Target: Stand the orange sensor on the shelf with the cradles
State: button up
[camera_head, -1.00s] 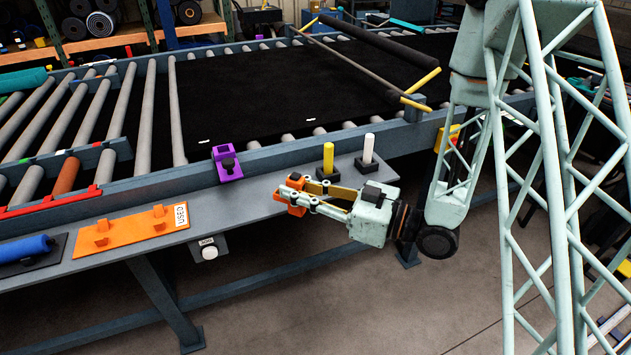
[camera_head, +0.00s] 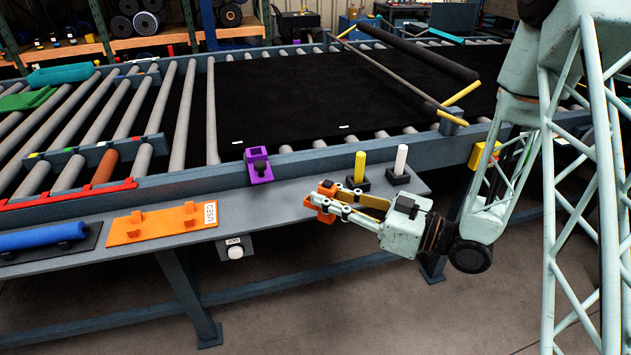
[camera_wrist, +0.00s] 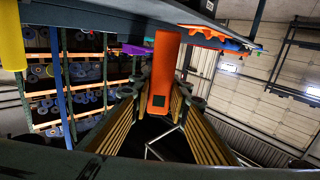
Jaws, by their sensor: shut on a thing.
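My gripper (camera_head: 326,200) is shut on the orange sensor (camera_head: 322,203), a small block with a dark patch. It holds the sensor at the front edge of the grey shelf (camera_head: 262,207); I cannot tell whether they touch. In the wrist view the sensor (camera_wrist: 164,70) sits between the fingers of the gripper (camera_wrist: 155,100), its long side running away from the palm. An orange plate with two upright cradles (camera_head: 160,224) and a "USED" label lies on the shelf to the left.
A yellow post (camera_head: 359,167) and a white post (camera_head: 400,160) on black bases stand just behind and right of my gripper. A purple holder (camera_head: 259,167) is at the shelf's back edge. A blue roll (camera_head: 42,236) lies far left. Bare shelf lies between plate and gripper.

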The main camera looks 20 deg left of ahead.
jog(key=w+a+f, duration=0.1)
jog(key=w+a, duration=0.5)
jog(key=w, duration=0.5)
jog(key=shift+a+b, duration=0.4)
jog(key=shift+b, duration=0.05)
jog(key=shift+w+f, duration=0.1)
jog(key=shift+w+a+f+b, duration=0.15)
jog(key=shift+f+b, duration=0.1)
jog(key=shift+f, duration=0.65)
jog(key=shift+w+a+f+b, duration=0.1)
jog(key=shift+w+f+b, duration=0.1)
jog(key=shift+f, duration=0.7)
jog(key=shift+f, duration=0.15)
jog(key=o, duration=1)
jog(key=shift+c, duration=0.2)
jog(key=shift+d+r, duration=0.1)
jog(key=shift+r, duration=0.1)
